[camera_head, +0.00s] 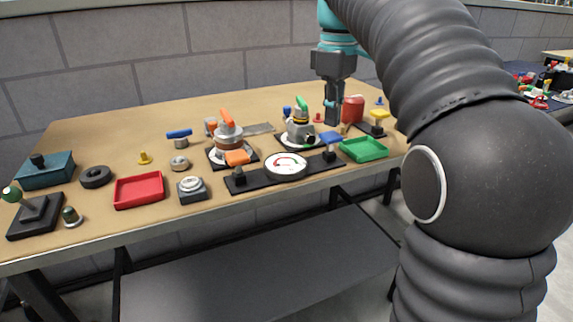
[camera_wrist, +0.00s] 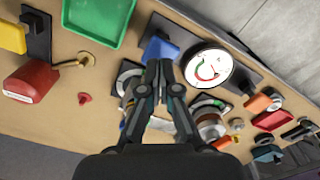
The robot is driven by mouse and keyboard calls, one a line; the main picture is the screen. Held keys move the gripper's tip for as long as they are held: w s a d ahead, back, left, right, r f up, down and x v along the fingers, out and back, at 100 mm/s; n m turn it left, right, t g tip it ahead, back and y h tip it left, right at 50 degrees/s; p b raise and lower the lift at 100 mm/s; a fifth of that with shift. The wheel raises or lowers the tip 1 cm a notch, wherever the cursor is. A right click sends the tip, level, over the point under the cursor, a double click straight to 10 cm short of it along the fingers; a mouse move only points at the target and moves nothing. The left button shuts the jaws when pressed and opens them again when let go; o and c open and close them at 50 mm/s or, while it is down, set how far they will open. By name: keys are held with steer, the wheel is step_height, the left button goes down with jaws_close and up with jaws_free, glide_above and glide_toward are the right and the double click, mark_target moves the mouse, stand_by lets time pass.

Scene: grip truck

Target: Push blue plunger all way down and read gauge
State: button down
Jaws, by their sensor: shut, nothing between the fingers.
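A white round gauge (camera_head: 286,165) sits in the middle of a dark bar near the table's front edge. It also shows in the wrist view (camera_wrist: 208,68), with green and red marks on its face; its reading is too small to tell. A blue piece (camera_head: 330,137), apparently the plunger, is near the bar's right end; the wrist view shows it (camera_wrist: 161,48) just beyond my fingertips. My gripper (camera_head: 331,121) points down, shut and empty, just above or behind the blue piece. I cannot tell whether they touch or how far down the piece is.
An orange piece (camera_head: 237,157) is near the bar's left end. A green tray (camera_head: 364,150) is right of the blue piece, and a red cylinder (camera_head: 353,109) is right of my gripper. Valve assemblies (camera_head: 228,138) stand behind the gauge. A red tray (camera_head: 139,190) lies left.

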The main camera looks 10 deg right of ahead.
mark_target(332, 136)
steer(key=shift+r+p, duration=0.35)
steer(key=shift+r, duration=2.1)
steer(key=shift+s, duration=0.1)
steer(key=shift+s+f, duration=0.15)
steer(key=shift+s, duration=0.15)
steer(key=s+f+m+t, duration=0.5)
steer(key=s+f+m, duration=0.4)
steer(key=s+f, duration=1.3)
steer(key=shift+f+m+t, duration=0.3)
steer(key=shift+f, duration=0.45)
steer(key=shift+s, duration=0.1)
